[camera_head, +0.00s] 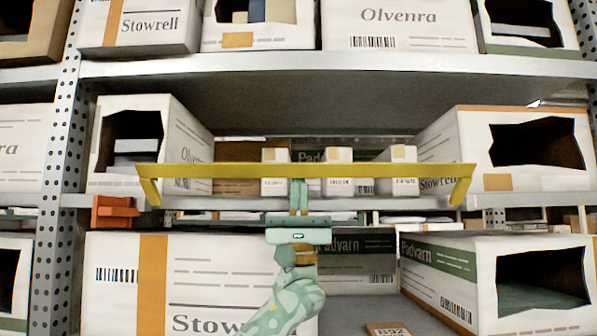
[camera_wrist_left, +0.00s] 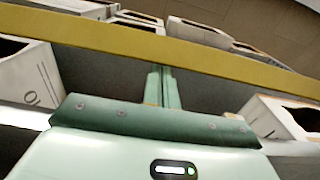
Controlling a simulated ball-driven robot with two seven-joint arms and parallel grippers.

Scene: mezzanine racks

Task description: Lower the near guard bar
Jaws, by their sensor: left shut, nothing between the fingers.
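The yellow guard bar (camera_head: 306,171) runs level across the front of the middle shelf opening, above the shelf edge. Its two short end arms slope down at the left and right. In the left wrist view the bar (camera_wrist_left: 160,42) crosses the upper part at a slant. My left gripper (camera_head: 299,182) comes up from below at the bar's middle. Its fingers (camera_wrist_left: 161,72) are shut with nothing between them, and their tips meet the bar's lower edge in both views. I cannot tell whether they touch it. My right gripper is not in view.
Three small white boxes (camera_head: 338,178) stand on the shelf behind the bar. Large open cartons flank them at left (camera_head: 185,150) and right (camera_head: 465,145). An orange block (camera_head: 113,211) sits at the shelf's left end. The lower shelf holds more cartons, with bare surface between them.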

